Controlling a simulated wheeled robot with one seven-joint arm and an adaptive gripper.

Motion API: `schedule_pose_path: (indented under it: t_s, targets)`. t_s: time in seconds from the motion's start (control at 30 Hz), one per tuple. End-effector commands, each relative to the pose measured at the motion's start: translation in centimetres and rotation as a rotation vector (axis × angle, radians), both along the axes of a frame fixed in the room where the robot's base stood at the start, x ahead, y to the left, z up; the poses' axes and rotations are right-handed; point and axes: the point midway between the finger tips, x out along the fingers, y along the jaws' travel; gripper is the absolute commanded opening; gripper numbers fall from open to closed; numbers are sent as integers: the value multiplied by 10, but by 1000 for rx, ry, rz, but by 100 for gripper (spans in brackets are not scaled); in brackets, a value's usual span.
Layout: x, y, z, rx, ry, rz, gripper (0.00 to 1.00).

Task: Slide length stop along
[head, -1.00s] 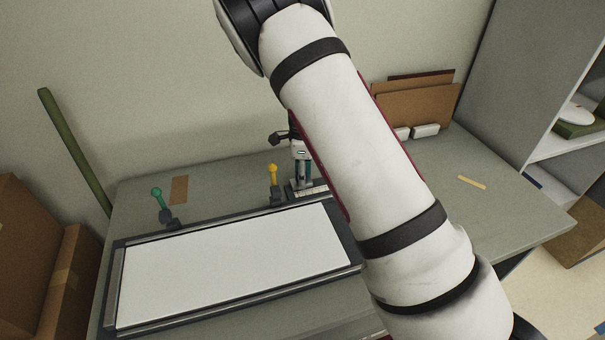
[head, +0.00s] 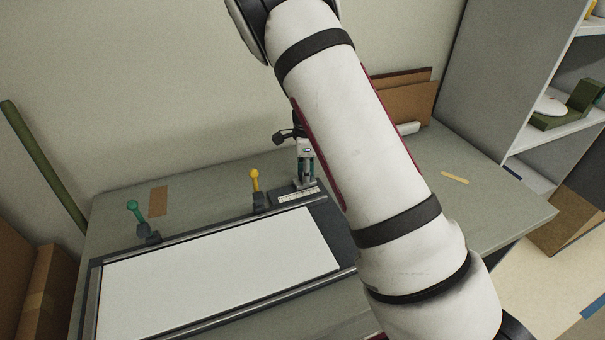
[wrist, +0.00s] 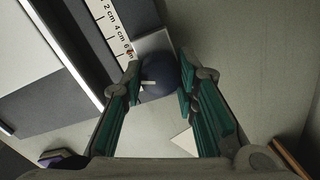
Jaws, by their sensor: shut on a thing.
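The length stop shows in the wrist view as a grey metal block (wrist: 152,43) with a dark blue round knob (wrist: 160,82). It sits at the edge of a white scale (wrist: 110,28) marked in cm, beside the 6 mark. My gripper (wrist: 160,78) has its two green-padded fingers on either side of the knob, shut on it. In the head view my gripper (head: 306,172) points down at the right part of the scale (head: 298,196), behind the board's far right corner. The stop itself is hard to make out there.
A white sheet (head: 215,262) lies on the framed board. A green-knobbed lever (head: 135,212) and a yellow-knobbed lever (head: 255,182) stand along its far rail. A small yellow stick (head: 455,178) lies on the clear right part of the table. Brown panels (head: 408,98) lean at the back.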

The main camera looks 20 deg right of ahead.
Motion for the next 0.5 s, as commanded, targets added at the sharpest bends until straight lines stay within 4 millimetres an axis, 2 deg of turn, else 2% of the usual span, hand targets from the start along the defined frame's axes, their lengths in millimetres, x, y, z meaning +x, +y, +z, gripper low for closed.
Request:
schedule_pose_path:
  t_s: [0.03,0.1,0.5]
  targets:
    - [0,0,-1,-1,0,0,34]
    - [0,0,-1,-1,0,0,48]
    - [1,0,5,0,-1,1,48]
